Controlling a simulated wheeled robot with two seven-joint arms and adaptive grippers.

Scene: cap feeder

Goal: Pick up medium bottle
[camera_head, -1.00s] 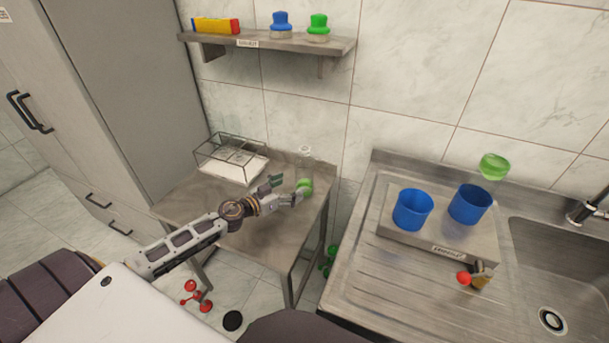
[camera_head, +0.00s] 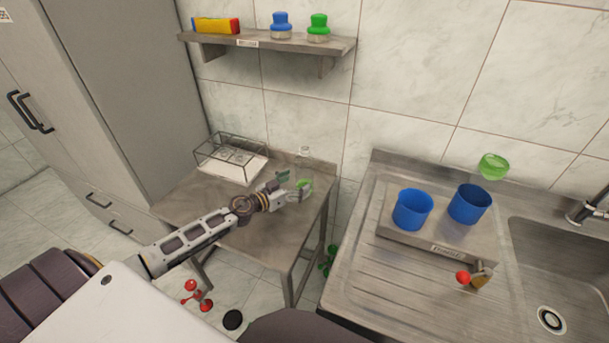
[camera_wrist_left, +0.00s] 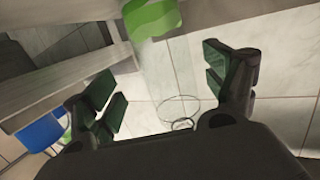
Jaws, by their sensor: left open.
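A clear glass bottle (camera_head: 304,154) with a green lower part stands at the back right of the small steel table (camera_head: 262,236). My left gripper (camera_head: 294,184) is open at the bottle, with its fingers low on either side of the green part. In the left wrist view, the clear bottle (camera_wrist_left: 168,72) shows between the two spread green-padded fingers, its green part (camera_wrist_left: 151,18) at the top edge and its round rim lower down. Contact between fingers and glass cannot be told. My right gripper is not in view.
A wire rack (camera_head: 232,155) stands left of the bottle. A wall shelf (camera_head: 262,42) holds a blue-topped jar (camera_head: 281,24) and a green-topped jar (camera_head: 318,27). Blue cups (camera_head: 412,209) stand on a raised stand by the sink (camera_head: 565,270) at right. The table's front is clear.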

